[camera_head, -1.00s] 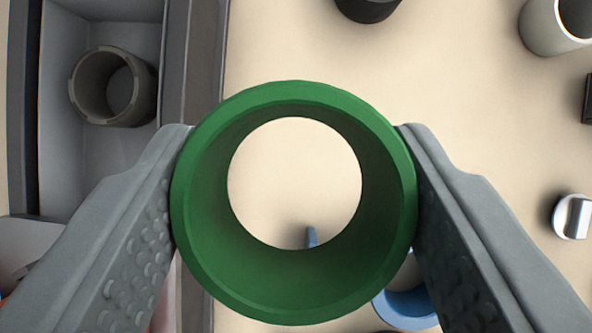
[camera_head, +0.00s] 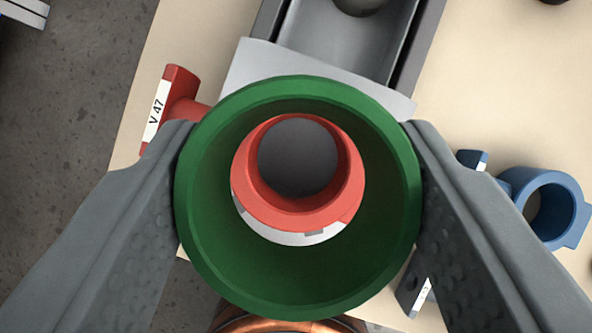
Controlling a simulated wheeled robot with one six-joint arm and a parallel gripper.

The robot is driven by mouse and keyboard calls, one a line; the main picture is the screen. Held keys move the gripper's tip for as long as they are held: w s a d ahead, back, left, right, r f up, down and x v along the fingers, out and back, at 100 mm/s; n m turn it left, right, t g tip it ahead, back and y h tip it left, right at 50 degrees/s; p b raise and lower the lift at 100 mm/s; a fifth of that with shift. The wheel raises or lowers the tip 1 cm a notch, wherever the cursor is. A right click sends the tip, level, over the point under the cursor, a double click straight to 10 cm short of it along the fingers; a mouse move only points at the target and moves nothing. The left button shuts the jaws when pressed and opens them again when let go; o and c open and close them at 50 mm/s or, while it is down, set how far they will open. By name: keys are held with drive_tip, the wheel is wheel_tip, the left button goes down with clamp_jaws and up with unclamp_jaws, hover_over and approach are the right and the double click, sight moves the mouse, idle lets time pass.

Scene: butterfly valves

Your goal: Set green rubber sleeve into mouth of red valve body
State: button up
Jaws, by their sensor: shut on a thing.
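The green rubber sleeve (camera_head: 300,285) is an open ring held between the two fingers of my gripper (camera_head: 299,198). The fingers press on its left and right outer sides. Through its bore I see the red valve body (camera_head: 345,195), a red ring with a dark round opening, below the sleeve and a little above its centre in the picture. A red side arm of the valve body with a white "V 47" label (camera_head: 157,110) sticks out at upper left. The sleeve hides much of the body. How far apart the two are, I cannot tell.
A blue valve body (camera_head: 548,208) stands at the right. A grey tray (camera_head: 340,45) lies behind at the top, beyond a light grey plate (camera_head: 260,65). A copper-coloured part (camera_head: 285,326) shows at the bottom edge. The table edge runs along the left, with dark floor beyond.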

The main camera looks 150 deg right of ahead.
drive_tip(key=shift+f, duration=2.8)
drive_tip(key=shift+s+d+f, duration=0.1)
drive_tip(key=shift+f, duration=0.9)
drive_tip(key=o, duration=0.9)
drive_tip(key=shift+f, duration=0.1)
drive_tip(key=shift+o, duration=0.8)
drive_tip(key=shift+r, duration=1.05)
wheel_tip(320, 180, up, 6)
drive_tip(key=shift+f, duration=0.2)
